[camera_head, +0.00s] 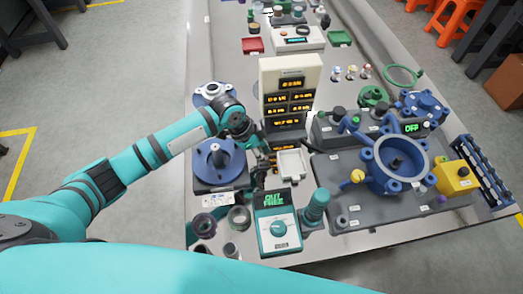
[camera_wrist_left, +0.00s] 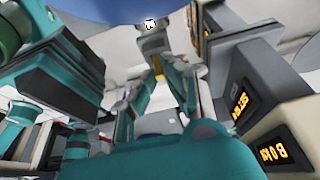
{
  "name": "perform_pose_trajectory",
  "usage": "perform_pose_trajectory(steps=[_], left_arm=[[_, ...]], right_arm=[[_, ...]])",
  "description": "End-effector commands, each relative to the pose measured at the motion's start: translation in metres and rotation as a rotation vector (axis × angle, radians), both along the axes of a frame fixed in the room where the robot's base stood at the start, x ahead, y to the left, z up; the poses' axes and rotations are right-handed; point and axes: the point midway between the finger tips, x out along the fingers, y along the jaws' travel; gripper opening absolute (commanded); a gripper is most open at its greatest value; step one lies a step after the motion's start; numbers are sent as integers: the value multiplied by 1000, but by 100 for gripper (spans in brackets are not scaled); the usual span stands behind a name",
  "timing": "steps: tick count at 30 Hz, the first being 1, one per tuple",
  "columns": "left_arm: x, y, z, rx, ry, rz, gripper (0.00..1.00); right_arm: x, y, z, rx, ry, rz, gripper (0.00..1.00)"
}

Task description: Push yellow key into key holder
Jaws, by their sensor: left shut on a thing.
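My left gripper (camera_head: 260,172) reaches in from the left and is low between the blue round device and the white tray, in front of the display tower. In the left wrist view its fingers (camera_wrist_left: 155,78) are closed about a small yellow piece (camera_wrist_left: 150,70), which looks like the yellow key. A small white piece with a dark mark (camera_wrist_left: 150,25) is just beyond it. In the head view the held piece is hidden by the gripper. I cannot clearly make out the key holder. My right gripper is not in view.
The display tower (camera_head: 290,80) stands close behind my left gripper. The blue round device (camera_head: 212,158) is at its left, the white tray (camera_head: 292,168) at its right. A teal meter (camera_head: 277,225) stands in front. A large blue ring housing (camera_head: 390,165) and yellow box (camera_head: 456,177) are farther right.

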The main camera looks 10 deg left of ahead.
Motion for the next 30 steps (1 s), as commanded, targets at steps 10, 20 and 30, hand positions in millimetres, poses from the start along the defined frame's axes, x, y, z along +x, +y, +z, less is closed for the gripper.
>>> perform_pose_trajectory(steps=[10, 20, 30], left_arm=[[0, 0, -4, 0, -1, 0, 0], [1, 0, -4, 0, -2, 1, 11], [0, 0, -4, -1, -1, 0, 36]], right_arm=[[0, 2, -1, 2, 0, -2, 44], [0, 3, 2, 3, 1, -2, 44], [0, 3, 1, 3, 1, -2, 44]])
